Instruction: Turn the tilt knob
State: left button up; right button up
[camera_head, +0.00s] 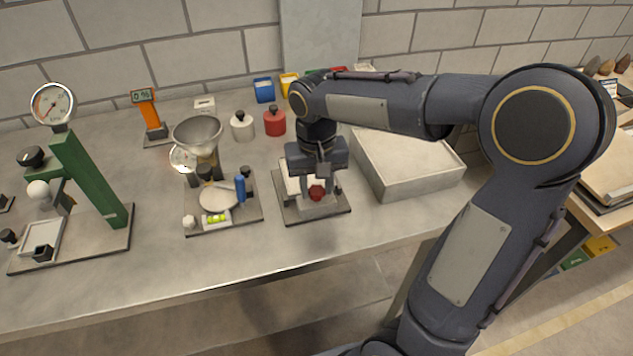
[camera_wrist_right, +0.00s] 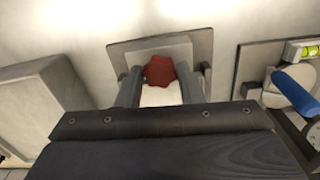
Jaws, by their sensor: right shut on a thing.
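The tilt knob (camera_head: 317,193) is a small red lobed knob on the front of a small device with a dark square base plate (camera_head: 333,207). My right gripper (camera_head: 314,188) comes down over this device from above. Its two fingers are shut on the red knob, one on each side. In the right wrist view the red knob (camera_wrist_right: 159,70) sits between the two fingertips (camera_wrist_right: 158,88). My gripper and wrist hide much of the device. My left gripper is in neither view.
A pale open box (camera_head: 405,170) stands right of the device. Left are a plate with a blue-handled part and level vial (camera_head: 216,218), a funnel (camera_head: 198,132) and a green gauge stand (camera_head: 90,180). Red (camera_head: 275,121) and white (camera_head: 242,126) weights stand behind. The front table strip is clear.

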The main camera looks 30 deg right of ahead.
jog(key=m, duration=0.4)
jog(key=shift+r+m, duration=0.1)
jog(key=shift+m, duration=0.2)
jog(key=m+p, duration=0.1)
jog(key=m, duration=0.3)
jog(key=shift+m, duration=0.3)
jog(key=m, duration=0.4)
jog(key=shift+p, duration=0.3)
jog(key=shift+m+p, duration=0.3)
jog(key=shift+m, duration=1.9)
jog(key=o, duration=1)
jog(key=shift+c, duration=0.2)
